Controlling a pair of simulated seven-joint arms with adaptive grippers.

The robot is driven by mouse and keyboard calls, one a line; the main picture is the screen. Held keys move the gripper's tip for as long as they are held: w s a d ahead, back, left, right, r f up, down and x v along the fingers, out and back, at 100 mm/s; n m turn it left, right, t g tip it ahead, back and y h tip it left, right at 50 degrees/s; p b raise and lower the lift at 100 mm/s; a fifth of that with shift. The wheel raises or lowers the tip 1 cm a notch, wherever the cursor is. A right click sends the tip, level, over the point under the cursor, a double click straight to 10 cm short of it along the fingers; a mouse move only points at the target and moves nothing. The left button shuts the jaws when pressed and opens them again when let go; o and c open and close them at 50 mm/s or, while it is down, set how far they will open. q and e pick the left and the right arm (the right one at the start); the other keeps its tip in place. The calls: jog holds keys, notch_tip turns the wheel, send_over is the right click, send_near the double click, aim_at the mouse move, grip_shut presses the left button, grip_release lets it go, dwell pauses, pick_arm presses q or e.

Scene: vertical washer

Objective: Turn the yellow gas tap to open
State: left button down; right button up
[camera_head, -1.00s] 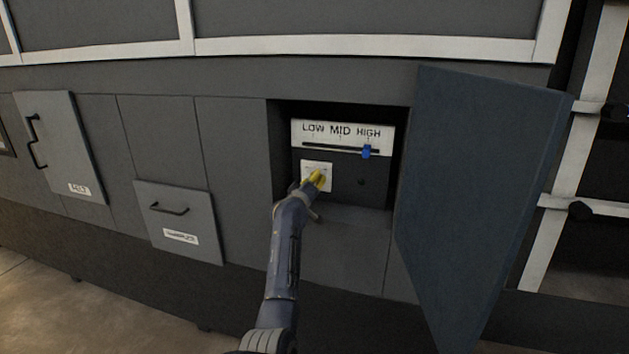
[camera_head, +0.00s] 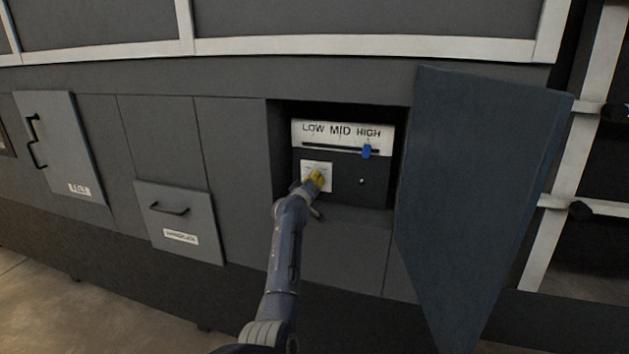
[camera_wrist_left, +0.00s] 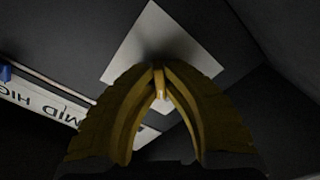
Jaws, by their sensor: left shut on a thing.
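My left gripper (camera_head: 318,181) reaches into the open recess in the dark cabinet, in front of a white square plate (camera_head: 327,172). Its yellow fingers are closed at the tips, and it is shut on the small yellow gas tap. In the left wrist view the fingers (camera_wrist_left: 160,75) meet over the tap (camera_wrist_left: 161,88), of which only a thin sliver shows between them. The white plate (camera_wrist_left: 152,30) lies behind and looks turned like a diamond there. The tap's exact angle is mostly hidden by the fingers. My right gripper is not in view.
Above the plate is a LOW MID HIGH panel (camera_head: 310,129) with a blue slider (camera_head: 367,151) near HIGH. A small bright dot (camera_head: 361,181) shows right of the plate. An open door (camera_head: 480,190) stands right of the recess. Handled panels are at left.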

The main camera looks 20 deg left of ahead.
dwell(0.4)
pick_arm(q)
jog(key=m, duration=0.4)
jog(key=shift+a, duration=0.1)
jog(key=m, duration=0.4)
jog(key=shift+m, duration=0.3)
jog(key=m, duration=0.5)
jog(key=shift+m, duration=2.3)
jog(key=c, duration=1.5)
grip_release()
jog(key=shift+s, duration=0.1)
